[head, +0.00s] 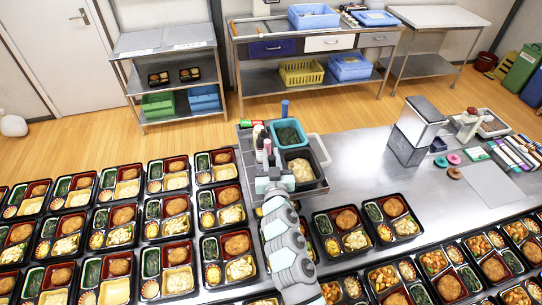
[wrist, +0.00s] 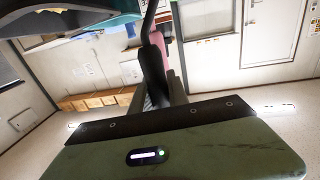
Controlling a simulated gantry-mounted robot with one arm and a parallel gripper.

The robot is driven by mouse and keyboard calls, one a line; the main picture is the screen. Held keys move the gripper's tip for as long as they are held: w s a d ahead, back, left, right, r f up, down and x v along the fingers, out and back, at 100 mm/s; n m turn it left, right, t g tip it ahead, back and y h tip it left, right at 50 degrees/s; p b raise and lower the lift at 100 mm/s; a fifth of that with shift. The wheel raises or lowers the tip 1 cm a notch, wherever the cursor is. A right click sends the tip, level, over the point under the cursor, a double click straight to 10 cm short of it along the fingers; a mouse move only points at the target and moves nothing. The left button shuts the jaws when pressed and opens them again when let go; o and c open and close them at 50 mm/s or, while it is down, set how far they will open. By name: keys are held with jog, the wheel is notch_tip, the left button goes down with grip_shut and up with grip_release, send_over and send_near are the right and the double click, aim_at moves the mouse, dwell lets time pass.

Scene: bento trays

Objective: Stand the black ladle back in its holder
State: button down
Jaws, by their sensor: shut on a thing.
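My gripper (head: 268,176) is at the left front edge of the metal tray, in the middle of the head view. In the wrist view, it (wrist: 157,93) is shut on a dark, slim handle, which I take for the black ladle (wrist: 152,66). The ladle runs upward in that view, with a thin bent part at the top. A pink handle (wrist: 158,40) shows close behind it. In the head view a pink upright piece (head: 267,146) stands just beyond my gripper. The ladle's bowl and the holder cannot be made out clearly, so I cannot tell whether they touch.
Filled bento trays crowd the left and front. A metal box dispenser (head: 418,125) stands right. Clear steel counter (head: 360,160) lies between.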

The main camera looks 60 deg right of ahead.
jog(key=shift+f, duration=0.2)
dwell(0.5)
jog(key=c, duration=1.2)
grip_release()
jog(key=shift+s+a, duration=0.1)
jog(key=shift+a, duration=0.05)
jog(key=b+v, duration=0.2)
jog(key=v, duration=0.8)
jog(key=shift+s+a, duration=0.2)
jog(key=shift+a, duration=0.05)
